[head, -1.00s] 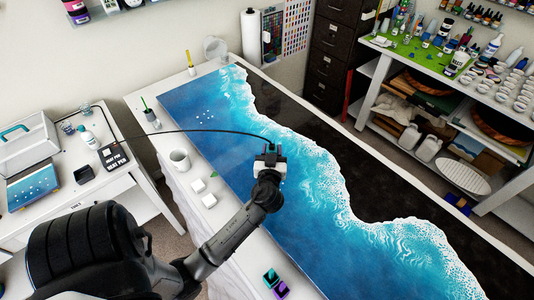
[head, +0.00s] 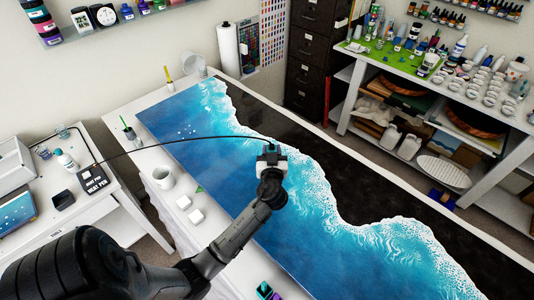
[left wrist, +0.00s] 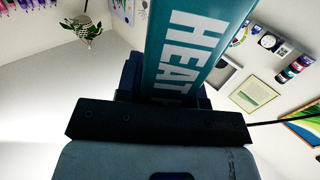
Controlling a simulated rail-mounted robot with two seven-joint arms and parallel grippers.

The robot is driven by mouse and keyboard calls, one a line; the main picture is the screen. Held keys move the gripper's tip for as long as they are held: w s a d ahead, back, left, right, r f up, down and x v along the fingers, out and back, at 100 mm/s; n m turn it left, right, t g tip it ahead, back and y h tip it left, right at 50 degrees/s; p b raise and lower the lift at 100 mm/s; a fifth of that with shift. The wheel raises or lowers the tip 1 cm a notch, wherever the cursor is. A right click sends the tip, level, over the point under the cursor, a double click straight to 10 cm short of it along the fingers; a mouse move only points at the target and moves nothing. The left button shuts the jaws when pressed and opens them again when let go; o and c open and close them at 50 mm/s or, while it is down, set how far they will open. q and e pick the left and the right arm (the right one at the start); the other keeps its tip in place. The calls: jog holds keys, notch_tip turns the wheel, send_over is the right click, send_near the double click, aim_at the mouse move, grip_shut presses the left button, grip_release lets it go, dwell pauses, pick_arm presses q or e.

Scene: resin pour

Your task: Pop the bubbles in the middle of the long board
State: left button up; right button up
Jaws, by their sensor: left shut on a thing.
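The long board (head: 265,205) lies on the white table, with blue water, a white foam line and a black far side. A cluster of small white bubbles (head: 187,130) shows on the blue part toward its far left end. My left gripper (head: 270,152) is over the middle of the board near the foam line. It is shut on the teal heat pen (left wrist: 190,45), which is lettered "HEAT" in the left wrist view. The pen's tip is hidden in the head view. I see no bubbles beneath the gripper. My right gripper is not in view.
A black cord runs from the pen to the heat pen box (head: 93,177) on the left side table. A white mug (head: 163,178), white blocks (head: 190,209) and a cup with a green brush (head: 127,128) stand along the board's near edge. A white pitcher (head: 196,64) stands at the far end.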

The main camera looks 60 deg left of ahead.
pick_arm(q)
jog(key=d, duration=0.2)
jog(key=shift+s+d+b, duration=0.1)
jog(key=shift+d+b, duration=0.25)
jog(key=shift+s+d, duration=1)
jog(key=shift+s, duration=4.05)
notch_tip(320, 180, up, 8)
jog(key=p, duration=0.5)
